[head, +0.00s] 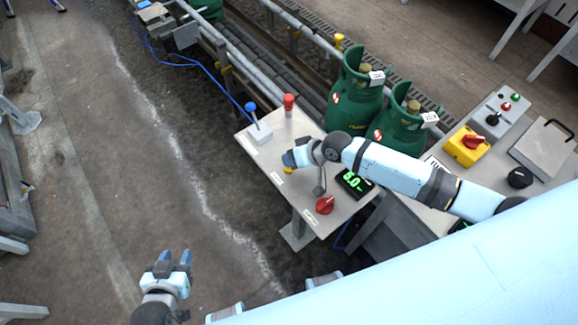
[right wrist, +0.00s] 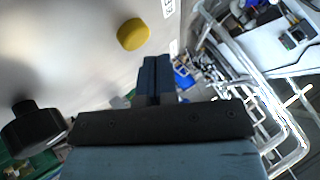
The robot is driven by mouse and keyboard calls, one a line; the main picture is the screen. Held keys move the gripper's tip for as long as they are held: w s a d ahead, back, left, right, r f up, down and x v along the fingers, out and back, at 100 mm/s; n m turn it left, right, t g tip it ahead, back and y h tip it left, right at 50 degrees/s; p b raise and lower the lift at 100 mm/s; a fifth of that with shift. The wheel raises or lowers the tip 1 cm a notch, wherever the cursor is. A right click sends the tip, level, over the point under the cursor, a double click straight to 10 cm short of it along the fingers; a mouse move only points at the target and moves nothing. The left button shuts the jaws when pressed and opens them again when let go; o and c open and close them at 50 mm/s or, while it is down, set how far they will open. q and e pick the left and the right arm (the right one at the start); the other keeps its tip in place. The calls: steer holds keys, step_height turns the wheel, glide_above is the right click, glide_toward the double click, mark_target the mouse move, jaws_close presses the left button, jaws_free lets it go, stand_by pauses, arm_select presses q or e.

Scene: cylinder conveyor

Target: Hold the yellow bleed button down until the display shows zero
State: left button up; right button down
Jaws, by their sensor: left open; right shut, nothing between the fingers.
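The yellow bleed button (head: 288,170) shows as a small yellow patch beside my right gripper (head: 292,160) on the grey control panel (head: 262,172). In the right wrist view the yellow button (right wrist: 133,34) is a round cap on the pale panel. The shut, empty fingers of my right gripper (right wrist: 155,70) appear to the right of it and apart from it. The display (head: 354,182) is black with green digits that look like 6.0, partly beside my forearm. My left gripper (head: 173,262) is open and empty, over the floor at the lower left.
The panel also carries a blue-topped lever (head: 251,108), a red knob (head: 289,101) and a red rotary knob (head: 325,204). Green gas cylinders (head: 355,92) stand on the conveyor behind. A second console (head: 468,150) with a yellow-and-red switch is at the right.

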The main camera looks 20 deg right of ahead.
steer(key=shift+f, duration=0.35)
steer(key=shift+f+b, duration=0.3)
steer(key=shift+f, duration=0.2)
stand_by(1.4)
stand_by(1.9)
steer(key=shift+r+p, duration=0.9)
steer(key=shift+r, duration=0.1)
step_height(320, 180, up, 5)
steer(key=p, duration=0.5)
